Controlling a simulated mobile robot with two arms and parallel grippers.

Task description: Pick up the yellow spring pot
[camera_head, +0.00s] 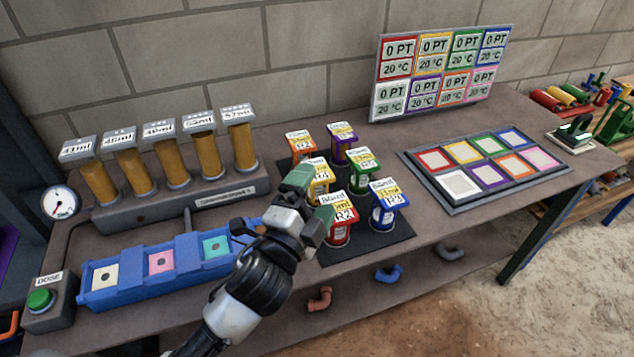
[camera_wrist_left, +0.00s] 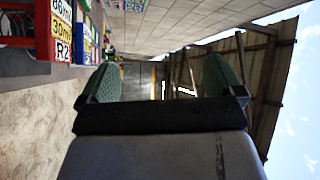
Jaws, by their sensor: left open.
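The yellow spring pot (camera_head: 318,183) stands on a dark mat in the middle of the bench, in the left column of pots. Its top is labelled, and my left gripper hides part of its side. My left gripper (camera_head: 319,193) is open in front of the yellow pot and beside the red pot, with its green fingers apart. The wrist view shows both fingers (camera_wrist_left: 160,78) spread with nothing between them. I cannot tell how far the fingers are from the yellow pot. My right gripper is not in view.
Close by stand a red pot (camera_head: 338,234), a blue pot (camera_head: 388,217), a green pot (camera_head: 361,183), an orange pot (camera_head: 299,151) and a purple pot (camera_head: 341,155). A blue tray (camera_head: 130,301) lies left of my arm. A colour-square board (camera_head: 425,175) lies right.

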